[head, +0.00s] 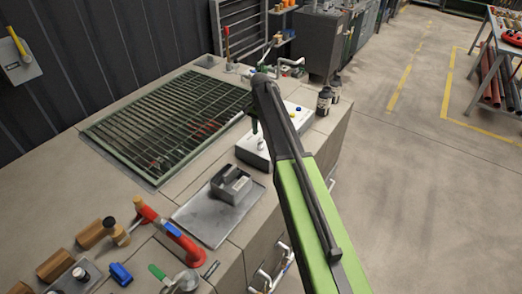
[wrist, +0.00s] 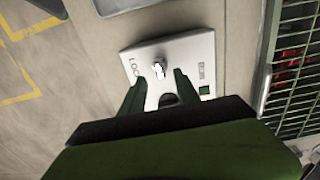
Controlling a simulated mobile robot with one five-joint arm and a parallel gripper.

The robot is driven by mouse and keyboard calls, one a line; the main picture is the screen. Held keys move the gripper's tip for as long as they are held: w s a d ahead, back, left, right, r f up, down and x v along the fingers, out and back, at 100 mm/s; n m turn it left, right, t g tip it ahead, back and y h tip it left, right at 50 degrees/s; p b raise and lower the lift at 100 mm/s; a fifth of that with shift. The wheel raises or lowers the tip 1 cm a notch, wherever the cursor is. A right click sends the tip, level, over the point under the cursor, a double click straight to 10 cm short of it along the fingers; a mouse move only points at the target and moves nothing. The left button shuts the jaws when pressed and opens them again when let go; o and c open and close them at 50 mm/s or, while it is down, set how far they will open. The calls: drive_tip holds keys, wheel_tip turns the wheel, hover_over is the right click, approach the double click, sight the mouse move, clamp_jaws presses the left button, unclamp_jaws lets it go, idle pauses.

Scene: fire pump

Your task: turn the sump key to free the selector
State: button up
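A white panel box with a key switch (wrist: 158,69) at its middle shows in the wrist view. The panel's face (wrist: 192,50) carries partly readable lettering on the left, starting "LOC", and a small dark green square on the right. My gripper (wrist: 160,77) is open, with one finger on each side of the small metal key. I cannot tell whether either finger touches it. In the head view the white box (head: 248,152) stands on the counter, with my gripper (head: 255,130) pointing down above it. I cannot make out a separate selector.
A green grate (head: 150,120) covers an opening left of the box. A grey block-shaped tool (head: 232,184) sits on a metal plate (head: 196,222) nearer me. Dark bottles (head: 324,101) stand right of the box. A red-handled tool (head: 182,243) lies in front.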

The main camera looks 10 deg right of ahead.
sight(260, 142)
wheel_tip(260, 142, down, 5)
drive_tip(key=b, duration=0.3)
drive_tip(key=shift+f+b, duration=0.15)
drive_tip(key=shift+b, duration=0.2)
drive_tip(key=shift+c, duration=0.5)
clamp_jaws()
